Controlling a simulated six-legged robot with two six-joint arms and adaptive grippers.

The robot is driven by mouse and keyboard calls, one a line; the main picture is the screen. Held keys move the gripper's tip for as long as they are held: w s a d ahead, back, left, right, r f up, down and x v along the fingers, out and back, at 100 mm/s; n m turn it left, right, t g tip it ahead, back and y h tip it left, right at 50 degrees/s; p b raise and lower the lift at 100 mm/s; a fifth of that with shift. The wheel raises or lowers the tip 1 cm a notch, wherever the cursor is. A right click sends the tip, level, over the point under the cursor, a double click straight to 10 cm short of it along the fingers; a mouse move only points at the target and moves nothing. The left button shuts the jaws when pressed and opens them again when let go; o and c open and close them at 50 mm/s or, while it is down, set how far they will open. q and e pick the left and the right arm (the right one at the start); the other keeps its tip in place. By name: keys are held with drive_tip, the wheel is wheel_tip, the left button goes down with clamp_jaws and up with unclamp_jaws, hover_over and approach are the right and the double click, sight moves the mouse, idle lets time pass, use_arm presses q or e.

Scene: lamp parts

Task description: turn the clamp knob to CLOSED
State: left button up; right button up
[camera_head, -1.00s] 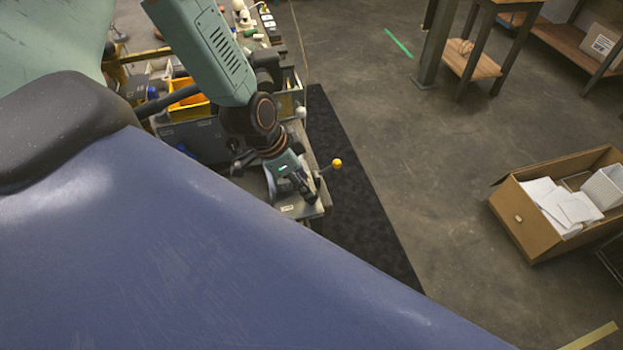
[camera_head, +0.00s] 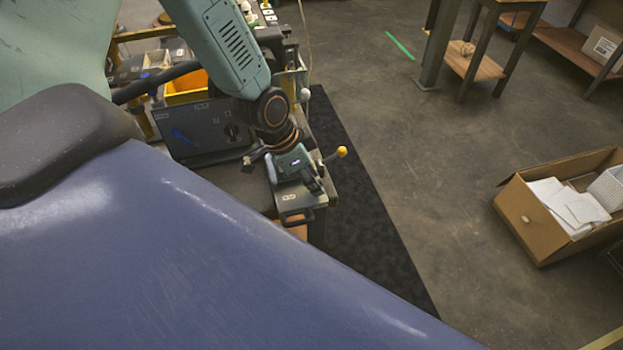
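A dark upright panel (camera_head: 190,140) stands on the bench below my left arm. I cannot read the marks or tell for sure which control is the clamp knob. My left gripper (camera_head: 295,184) points down over the bench's near right corner, to the right of the panel and apart from the black knob. Its dark fingers look spread, with nothing seen between them. My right gripper is not in view.
A yellow ball on a thin lever (camera_head: 341,151) sticks out just right of my gripper. A grey plate with a dark handle (camera_head: 297,212) lies below it. A yellow bin (camera_head: 186,97) stands behind the panel. An open cardboard box (camera_head: 530,222) is on the floor at right.

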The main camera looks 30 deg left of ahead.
use_arm(q)
drive_tip(key=shift+w+d, duration=0.1)
drive_tip(key=shift+w, duration=0.15)
drive_tip(key=shift+c, duration=1.4)
clamp_jaws()
